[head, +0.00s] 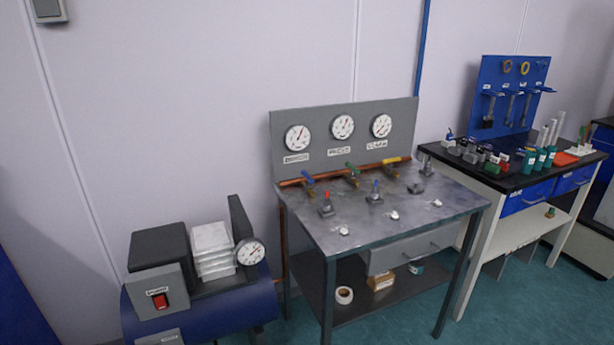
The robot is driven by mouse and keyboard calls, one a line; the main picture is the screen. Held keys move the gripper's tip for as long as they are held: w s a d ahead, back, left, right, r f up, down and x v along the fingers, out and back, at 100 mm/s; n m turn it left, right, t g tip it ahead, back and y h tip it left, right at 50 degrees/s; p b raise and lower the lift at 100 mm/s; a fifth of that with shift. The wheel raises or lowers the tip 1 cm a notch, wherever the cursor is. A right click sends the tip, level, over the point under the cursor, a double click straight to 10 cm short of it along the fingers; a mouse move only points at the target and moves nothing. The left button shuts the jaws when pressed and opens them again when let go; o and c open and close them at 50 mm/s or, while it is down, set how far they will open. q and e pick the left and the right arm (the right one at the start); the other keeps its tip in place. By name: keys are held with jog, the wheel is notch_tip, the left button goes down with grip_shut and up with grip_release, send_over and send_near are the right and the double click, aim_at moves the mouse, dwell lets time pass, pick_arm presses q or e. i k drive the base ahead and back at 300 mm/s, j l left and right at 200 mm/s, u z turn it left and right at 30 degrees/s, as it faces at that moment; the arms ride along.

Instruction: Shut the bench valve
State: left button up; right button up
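A grey metal bench (345,237) with a back panel stands in the middle of the head view. A copper pipe (325,175) runs along the foot of the panel. It carries three valves: one with a blue handle (308,177), one with a green handle (351,168) and one with a yellow handle (391,160). Above them are a left gauge (297,138), a middle gauge (342,127) and a right gauge (381,126), each with a label too small to read surely. I cannot tell which valve is the bench valve or whether any is shut. Neither gripper is in view.
Small fittings with a red top (326,207) and a blue top (375,194) stand on the bench top. A blue compressor (205,315) with a red switch (160,300) stands at left. A black-topped workbench (490,178) with tools stands at right. Green floor (500,310) is clear in front.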

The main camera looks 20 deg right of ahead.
aim_at(309, 179)
jog(key=i+j, duration=0.1)
jog(key=i, duration=0.75)
jog(key=i+z, duration=0.15)
jog(key=z, duration=1.85)
jog(key=i+j, duration=0.05)
jog(key=j, duration=0.05)
